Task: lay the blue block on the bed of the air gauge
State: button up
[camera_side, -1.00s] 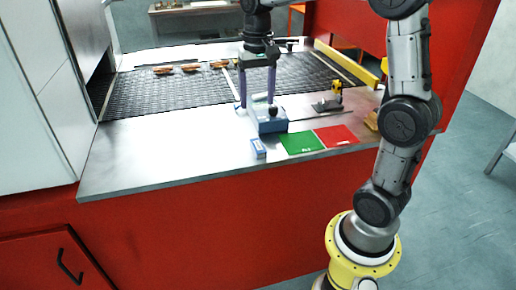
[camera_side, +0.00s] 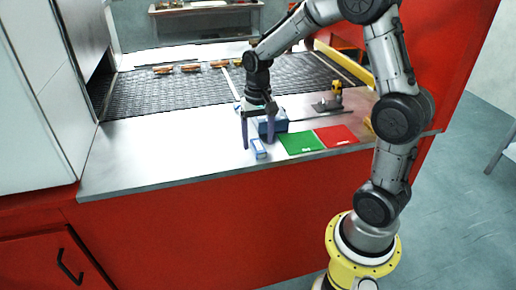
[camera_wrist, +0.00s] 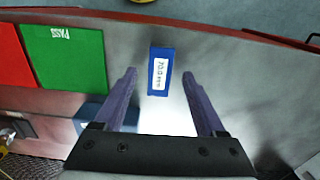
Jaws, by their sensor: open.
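The blue block (camera_side: 259,150) lies on the steel counter near its front edge, with a white label on top. In the wrist view the block (camera_wrist: 160,54) sits between my two fingertips, with a gap on each side. My gripper (camera_side: 257,145) is open and empty, fingers pointing down around the block; the wrist view shows both purple fingers (camera_wrist: 159,74) spread. The blue boxy instrument, apparently the air gauge (camera_side: 281,124), stands just behind my gripper, partly hidden by it. Its bed cannot be made out. In the wrist view its blue body (camera_wrist: 92,112) is partly covered by the left finger.
A green pad (camera_side: 300,143) marked PASS and a red pad (camera_side: 336,135) lie to the right of the block. A yellow-topped device on a dark base (camera_side: 330,104) stands farther back. The mesh belt (camera_side: 165,93) carries several brown items. The counter's left part is clear.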

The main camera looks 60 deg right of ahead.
jog(key=shift+f, duration=0.65)
grip_shut()
